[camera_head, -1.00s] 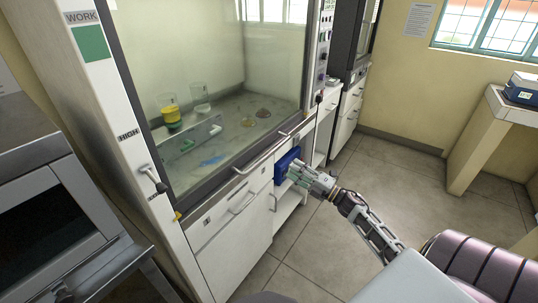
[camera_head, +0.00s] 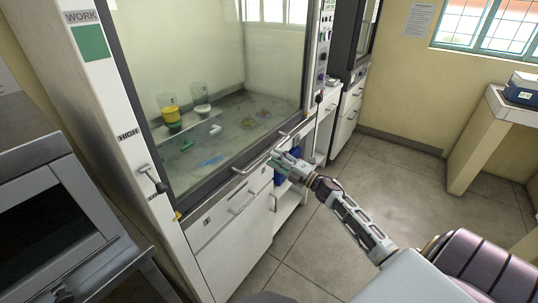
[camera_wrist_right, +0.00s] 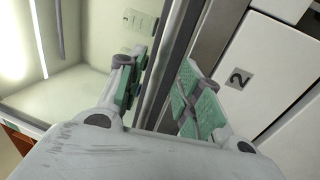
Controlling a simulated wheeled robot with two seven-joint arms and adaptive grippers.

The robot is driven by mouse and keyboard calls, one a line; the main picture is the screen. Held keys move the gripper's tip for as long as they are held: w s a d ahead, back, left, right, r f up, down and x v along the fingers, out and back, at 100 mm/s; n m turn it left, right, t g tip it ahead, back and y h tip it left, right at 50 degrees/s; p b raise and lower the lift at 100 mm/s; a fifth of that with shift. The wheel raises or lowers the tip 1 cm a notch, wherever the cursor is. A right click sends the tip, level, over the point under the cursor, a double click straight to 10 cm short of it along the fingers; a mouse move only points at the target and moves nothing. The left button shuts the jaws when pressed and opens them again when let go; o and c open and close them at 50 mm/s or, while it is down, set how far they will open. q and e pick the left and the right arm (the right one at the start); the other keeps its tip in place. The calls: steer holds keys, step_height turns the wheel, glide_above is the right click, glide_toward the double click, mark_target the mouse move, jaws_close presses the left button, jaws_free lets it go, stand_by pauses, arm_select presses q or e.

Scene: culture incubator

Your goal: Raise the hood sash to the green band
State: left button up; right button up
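The hood's glass sash (camera_head: 210,75) is low, its dark bottom rail (camera_head: 215,187) near the level of the work surface. A thin handle (camera_head: 243,169) runs along the rail. The green band (camera_head: 90,42) is high on the left post, under the word WORK. My right gripper (camera_head: 277,162) is open and empty, just in front of the rail near its right part. In the right wrist view my right gripper (camera_wrist_right: 166,95) has its fingers spread, with the dark rail (camera_wrist_right: 170,65) beyond and between them. Contact cannot be told. My left gripper is not in view.
Beakers (camera_head: 170,112) and dishes stand behind the glass. A blue object (camera_head: 282,168) is on the shelf below, partly behind my gripper. White drawers (camera_head: 232,215) are under the hood.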

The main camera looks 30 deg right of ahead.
steer(key=x, duration=0.3)
steer(key=shift+w+a, duration=0.1)
steer(key=shift+w, duration=0.25)
steer(key=shift+c, duration=0.2)
steer(key=c, duration=0.7)
jaws_close()
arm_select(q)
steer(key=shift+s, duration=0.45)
arm_select(e)
steer(key=shift+r, duration=0.2)
